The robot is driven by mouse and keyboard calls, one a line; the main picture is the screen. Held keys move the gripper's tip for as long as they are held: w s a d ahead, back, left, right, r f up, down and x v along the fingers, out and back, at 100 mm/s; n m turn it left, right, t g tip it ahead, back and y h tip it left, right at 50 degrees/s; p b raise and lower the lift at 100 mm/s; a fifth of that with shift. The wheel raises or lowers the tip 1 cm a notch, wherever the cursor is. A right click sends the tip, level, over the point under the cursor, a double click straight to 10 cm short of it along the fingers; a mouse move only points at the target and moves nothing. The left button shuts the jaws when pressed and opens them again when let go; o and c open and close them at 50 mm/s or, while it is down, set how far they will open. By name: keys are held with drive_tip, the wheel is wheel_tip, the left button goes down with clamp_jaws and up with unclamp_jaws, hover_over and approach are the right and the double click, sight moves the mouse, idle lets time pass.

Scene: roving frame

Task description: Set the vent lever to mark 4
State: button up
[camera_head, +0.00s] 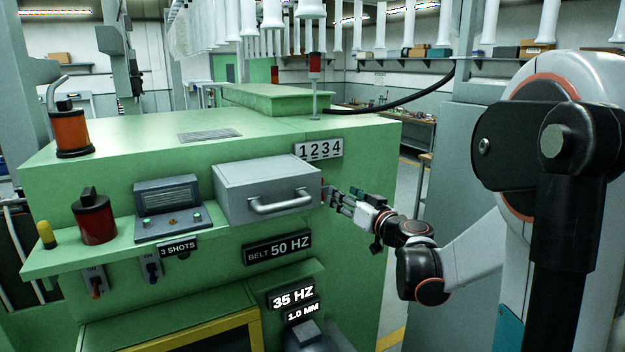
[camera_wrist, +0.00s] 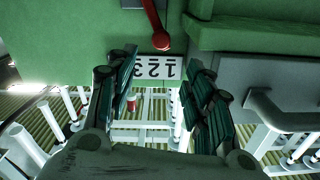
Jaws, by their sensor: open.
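The vent lever (camera_wrist: 153,15) is a red rod with a round red knob, at the top middle of the wrist view. A small red part of it shows beside my fingertips in the head view. The white mark plate (camera_head: 318,149) reads 1 2 3 4. In the wrist view the plate (camera_wrist: 155,70) is upside down, with 4 hidden by a finger. The knob appears near 1 and 2 there, but the set mark is unclear. My gripper (camera_head: 338,195) is open and empty at the machine's right front. Its fingers (camera_wrist: 163,92) spread either side of the plate in the wrist view.
A grey drawer-like box (camera_head: 265,188) with a bar handle juts out just left of my gripper. A control box (camera_head: 170,202) and a red canister (camera_head: 94,218) stand on the green ledge farther left. A grey column stands behind my arm.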

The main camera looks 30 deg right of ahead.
drive_tip(key=w+p, duration=0.1)
drive_tip(key=w, duration=1.2)
drive_tip(key=shift+a+p, duration=0.25)
drive_tip(key=shift+p, duration=0.05)
drive_tip(key=shift+s, duration=0.1)
clamp_jaws()
